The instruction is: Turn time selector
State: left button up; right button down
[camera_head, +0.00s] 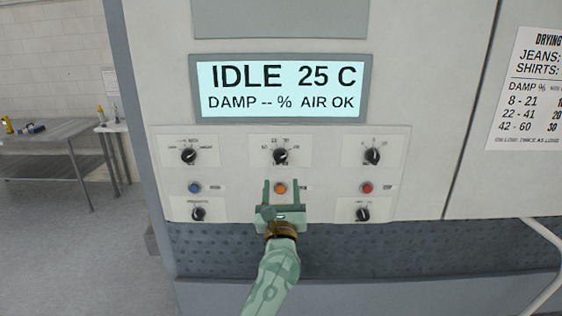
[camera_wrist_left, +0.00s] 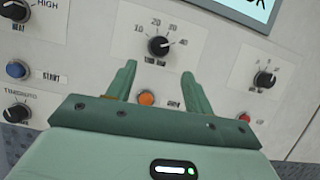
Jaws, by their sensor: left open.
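Another black knob (camera_wrist_left: 17,113), with a label that seems to read TIME/AUTO, is at the panel's lower left. My left gripper (camera_head: 280,186) is open and empty in front of the panel. Its fingertips point up just below the scaled dial, apart from it, with the orange button (camera_wrist_left: 146,98) seen between the fingers. My right gripper is not in view.
A blue button (camera_head: 195,188) and a red button (camera_head: 367,188) flank the orange one. A heat knob (camera_head: 188,156) and other knobs sit close by. The display (camera_head: 280,89) reads IDLE 25 C. A metal table (camera_head: 45,150) stands at the left.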

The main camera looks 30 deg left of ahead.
aim_at(280, 160)
pick_arm(q)
jog(key=x, duration=0.8)
jog(key=shift+a+r+b, duration=0.1)
jog(key=shift+r+b, duration=0.05)
jog(key=shift+b, duration=0.15)
jog(key=shift+s, duration=0.1)
jog(key=c, duration=1)
